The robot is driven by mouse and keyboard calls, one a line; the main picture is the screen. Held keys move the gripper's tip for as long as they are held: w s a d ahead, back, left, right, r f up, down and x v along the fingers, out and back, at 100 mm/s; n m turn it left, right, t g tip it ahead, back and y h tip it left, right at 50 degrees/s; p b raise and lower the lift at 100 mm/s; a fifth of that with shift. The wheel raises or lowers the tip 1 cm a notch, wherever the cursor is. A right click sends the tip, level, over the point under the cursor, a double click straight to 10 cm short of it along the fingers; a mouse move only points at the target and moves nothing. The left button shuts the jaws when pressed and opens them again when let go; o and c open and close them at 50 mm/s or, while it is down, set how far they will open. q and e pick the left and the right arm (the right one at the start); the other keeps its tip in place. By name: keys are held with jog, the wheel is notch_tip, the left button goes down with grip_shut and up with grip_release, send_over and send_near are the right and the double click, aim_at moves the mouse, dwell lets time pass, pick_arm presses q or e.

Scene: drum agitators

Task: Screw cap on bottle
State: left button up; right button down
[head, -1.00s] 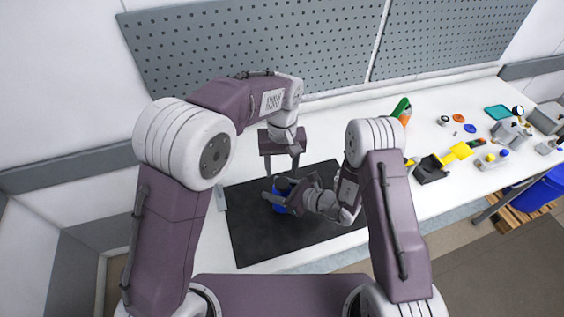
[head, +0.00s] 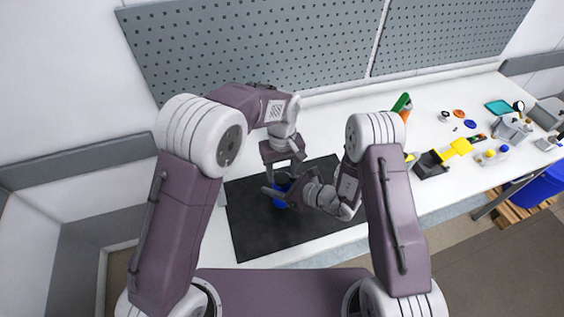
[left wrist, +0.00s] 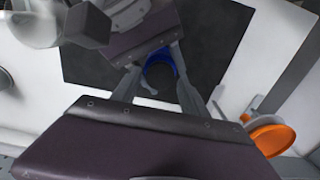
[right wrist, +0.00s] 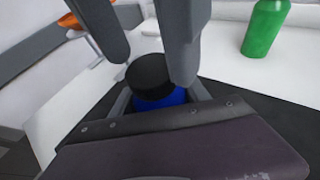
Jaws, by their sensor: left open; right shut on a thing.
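The blue bottle (head: 280,201) stands on the black mat (head: 262,240). My right gripper (head: 277,190) is shut around it from the side. In the right wrist view, a black cap (right wrist: 150,72) sits on top of the blue bottle (right wrist: 160,99); I cannot tell whether it is threaded on. My left gripper (head: 284,170) is above the bottle, pointing down and open. Its two grey fingers (right wrist: 146,68) hang on either side of the cap, apart from each other. In the left wrist view, the bottle (left wrist: 160,66) shows as a blue ring between the fingers.
A green bottle (right wrist: 265,28) stands on the white table, right of the mat. Further right are a black box (head: 432,168), a yellow part (head: 460,147), coloured discs (head: 470,124) and a teal tray (head: 498,108). A pegboard (head: 250,50) rises behind. The mat's front is clear.

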pick_arm(q)
jog(key=shift+f, duration=0.9)
grip_shut()
jog(key=shift+o, duration=1.7)
grip_release()
notch_tip(320, 180, up, 12)
